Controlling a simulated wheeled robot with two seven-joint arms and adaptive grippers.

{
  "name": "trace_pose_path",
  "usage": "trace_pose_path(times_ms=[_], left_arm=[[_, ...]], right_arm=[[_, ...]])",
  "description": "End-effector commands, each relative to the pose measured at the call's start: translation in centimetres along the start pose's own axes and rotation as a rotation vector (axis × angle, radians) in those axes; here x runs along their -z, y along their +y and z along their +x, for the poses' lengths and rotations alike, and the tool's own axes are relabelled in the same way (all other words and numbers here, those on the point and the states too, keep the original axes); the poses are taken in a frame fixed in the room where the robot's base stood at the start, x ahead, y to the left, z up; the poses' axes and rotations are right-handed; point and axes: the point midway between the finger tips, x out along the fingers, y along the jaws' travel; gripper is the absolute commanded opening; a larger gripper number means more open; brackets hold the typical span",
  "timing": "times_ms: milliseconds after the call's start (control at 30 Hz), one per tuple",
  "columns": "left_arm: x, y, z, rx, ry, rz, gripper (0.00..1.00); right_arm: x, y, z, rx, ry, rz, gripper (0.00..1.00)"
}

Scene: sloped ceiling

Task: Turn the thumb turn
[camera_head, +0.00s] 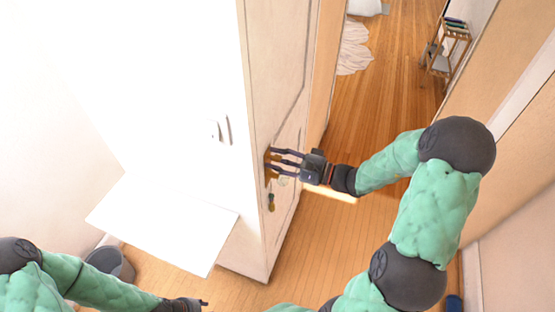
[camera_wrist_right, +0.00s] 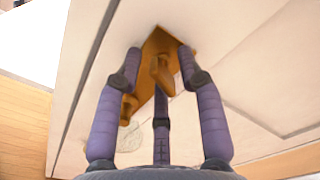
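The thumb turn (camera_wrist_right: 161,72) is a brass-coloured tab on a diamond-shaped brass plate on the pale door face. My right gripper (camera_wrist_right: 160,68) is in front of it, with its purple fingers spread around the tab. Gaps show between the tab and the two side fingers; whether the third finger touches it I cannot tell. In the head view the right gripper (camera_head: 272,156) reaches the door (camera_head: 285,75) from the right, and its fingers mostly cover the brass plate. My left gripper (camera_head: 188,304) is low at the bottom edge, away from the door, its finger state unclear.
A round knob (camera_head: 283,180) and a brass fitting (camera_head: 271,201) sit below the thumb turn on the door. A white panel (camera_head: 165,222) and a grey bin (camera_head: 110,263) are at left. Wooden floor (camera_head: 385,85) lies open beyond, with a small rack (camera_head: 447,50) far off.

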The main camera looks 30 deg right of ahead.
Motion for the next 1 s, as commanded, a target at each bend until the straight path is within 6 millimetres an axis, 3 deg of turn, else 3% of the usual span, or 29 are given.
trace_pose_path(times_ms=[233,367,400,767,1000], left_arm=[[0.0,0.0,0.0,0.0,0.0,0.0,0.31],[0.0,0.0,0.0,0.0,0.0,0.0,0.31],[0.0,0.0,0.0,0.0,0.0,0.0,0.31],[0.0,0.1,-0.4,0.0,0.0,0.0,0.31],[-0.1,0.6,-1.8,0.0,0.0,0.0,0.31]], right_arm=[[0.0,0.0,0.1,0.0,0.0,0.0,0.39],[0.0,0.0,0.1,0.0,0.0,0.0,0.02],[0.0,0.0,0.0,0.0,0.0,0.0,0.0],[-0.1,0.0,0.0,-0.001,0.0,0.027,0.0],[-0.2,-0.2,0.0,-0.001,0.0,0.148,0.0]])
